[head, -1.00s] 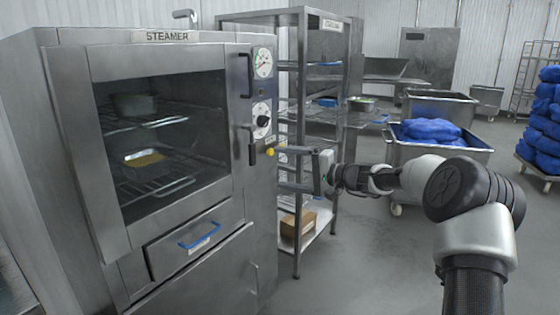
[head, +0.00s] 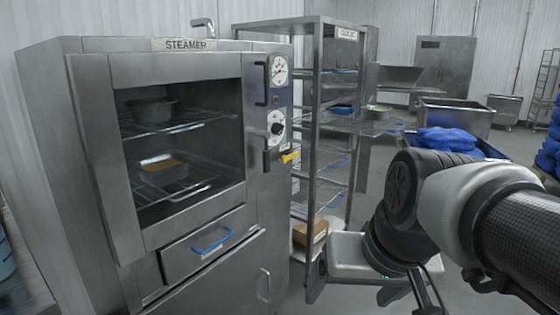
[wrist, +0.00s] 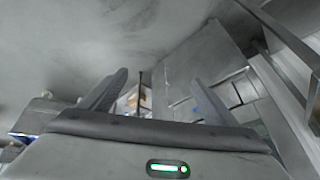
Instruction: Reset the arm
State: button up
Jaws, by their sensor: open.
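My arm is folded in close at the right of the head view, with my gripper (head: 318,284) low in the middle, in front of the rack. Its pale body shows there, and the fingers are partly hard to make out. In the wrist view my gripper (wrist: 155,92) has its two grey fingers well apart, with nothing held between them. The gripper is apart from the steamer (head: 180,150), to the right of its front.
The steamer's door is shut, with two pans on racks behind its glass. A wire-shelf rack (head: 318,120) stands right of it, with a cardboard box (head: 310,232) low down. A metal cart (head: 455,112) and blue bags (head: 448,138) are behind my arm. Grey floor shows between.

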jog(key=s+d+h+p, duration=0.1)
jog(key=s+d+p, duration=0.1)
jog(key=s+d, duration=0.15)
notch_tip(320, 180, up, 24)
jog(key=p, duration=2.3)
jog(key=shift+a+t, duration=0.3)
jog(key=shift+a, duration=0.15)
jog(key=shift+w+f, duration=0.1)
